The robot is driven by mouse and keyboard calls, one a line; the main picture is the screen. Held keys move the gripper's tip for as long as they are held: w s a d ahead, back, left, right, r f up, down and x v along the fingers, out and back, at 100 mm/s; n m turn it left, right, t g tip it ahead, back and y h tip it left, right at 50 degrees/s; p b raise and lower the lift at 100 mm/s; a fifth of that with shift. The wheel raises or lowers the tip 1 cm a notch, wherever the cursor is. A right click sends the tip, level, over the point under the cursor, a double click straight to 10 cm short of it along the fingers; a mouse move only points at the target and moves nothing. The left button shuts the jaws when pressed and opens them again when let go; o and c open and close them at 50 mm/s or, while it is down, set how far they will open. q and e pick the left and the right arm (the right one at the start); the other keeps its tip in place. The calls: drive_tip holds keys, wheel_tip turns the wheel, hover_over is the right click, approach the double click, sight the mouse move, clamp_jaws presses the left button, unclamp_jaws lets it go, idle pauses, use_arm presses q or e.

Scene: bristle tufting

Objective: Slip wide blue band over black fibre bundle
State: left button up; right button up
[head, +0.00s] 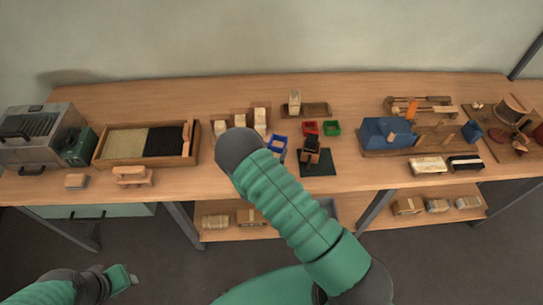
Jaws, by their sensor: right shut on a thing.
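The wide blue band (278,143) is a square blue frame, in the head view just right of the dark rounded end of my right arm. My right gripper (277,157) is shut on it; the jaws are mostly hidden by the arm. The black fibre bundle (312,142) stands upright in a small wooden holder (309,156) on a dark green mat (318,168). The band appears left of the bundle and apart from it. My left gripper (122,278) is at the bottom left, away from the bench; its jaws are too unclear to read.
A red band (311,127) and a green band (332,128) lie behind the bundle. Wooden blocks (260,118) stand behind the arm. A divided fibre tray (195,155) is at left, a blue device (387,133) at right. The bench front (345,175) is clear.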

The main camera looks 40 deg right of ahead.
drive_tip(key=s+d+r+p, duration=0.7)
drive_tip(key=d+r+p, duration=0.4)
drive_tip(key=r+p, duration=0.3)
drive_tip(key=shift+a+f+b, duration=0.15)
drive_tip(key=shift+f+b, duration=0.75)
drive_tip(key=shift+f, duration=0.7)
drive_tip(key=shift+a+f+b, duration=0.15)
drive_tip(key=shift+f+b, duration=0.75)
drive_tip(key=shift+f, duration=0.65)
drive_tip(key=shift+a+f+b, duration=0.15)
drive_tip(key=shift+f+b, duration=0.75)
drive_tip(key=shift+f, duration=0.7)
